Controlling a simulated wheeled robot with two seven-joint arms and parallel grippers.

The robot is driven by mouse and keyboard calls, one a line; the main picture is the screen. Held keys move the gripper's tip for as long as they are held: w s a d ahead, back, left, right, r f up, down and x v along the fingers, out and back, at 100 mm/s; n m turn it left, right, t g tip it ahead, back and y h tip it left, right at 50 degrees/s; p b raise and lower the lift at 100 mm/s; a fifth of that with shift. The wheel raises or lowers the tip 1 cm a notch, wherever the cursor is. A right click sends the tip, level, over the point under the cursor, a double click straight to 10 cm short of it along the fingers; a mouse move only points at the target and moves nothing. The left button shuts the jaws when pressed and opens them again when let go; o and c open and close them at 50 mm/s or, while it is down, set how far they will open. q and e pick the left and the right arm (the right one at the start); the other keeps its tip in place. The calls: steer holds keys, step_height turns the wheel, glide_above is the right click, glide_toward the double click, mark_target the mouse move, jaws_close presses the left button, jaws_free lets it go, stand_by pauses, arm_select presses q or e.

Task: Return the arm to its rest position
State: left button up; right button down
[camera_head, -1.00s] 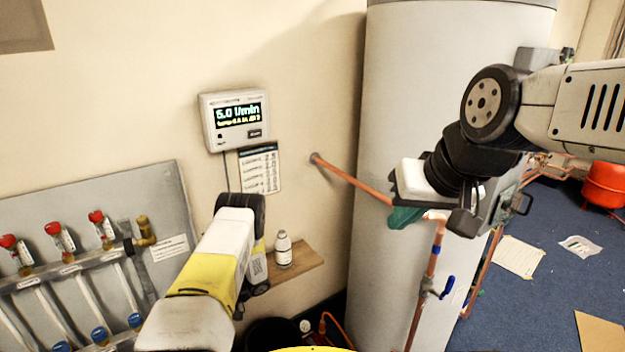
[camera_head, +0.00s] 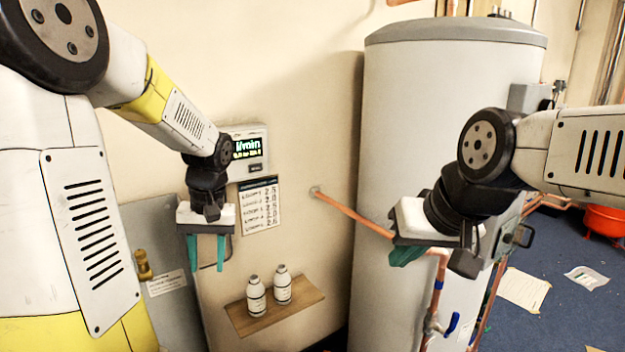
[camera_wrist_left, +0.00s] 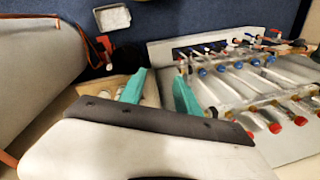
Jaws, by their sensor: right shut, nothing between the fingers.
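My left gripper (camera_head: 207,255) hangs in front of the wall, fingers pointing down. Its two teal fingers are apart, with nothing between them. It is left of and above the small wooden shelf. The left wrist view shows the same open fingers (camera_wrist_left: 160,90) with a gap between them. My left arm fills the left side of the head view. My right gripper (camera_head: 405,256) is in front of the grey cylinder (camera_head: 440,90), with its teal fingers together and empty. The copper pipe (camera_head: 350,211) passes close behind it in the picture.
Two white bottles (camera_head: 283,285) stand on the wooden shelf (camera_head: 300,303). A flow display (camera_head: 250,150) and a chart (camera_head: 259,207) are on the wall. The manifold board (camera_wrist_left: 290,148) with red and blue valves is in the left wrist view. Blue floor (camera_head: 550,290) lies at the right.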

arm_select(q)
steer(key=s+d+r+m+t+h, duration=0.1)
steer(key=s+d+r+t+h, duration=0.1)
steer(key=s+d+r+t, duration=0.1)
steer(key=s+d+r+m+t+h, duration=0.1)
steer(key=s+d+r+m+t, duration=0.1)
steer(key=s+d+r, duration=0.3)
steer(key=s+r+t, duration=0.1)
steer(key=s+r, duration=0.1)
steer(key=s, duration=0.2)
steer(key=shift+s+d+r+h, duration=0.15)
steer(key=shift+s+h, duration=0.15)
steer(key=shift+h, duration=0.1)
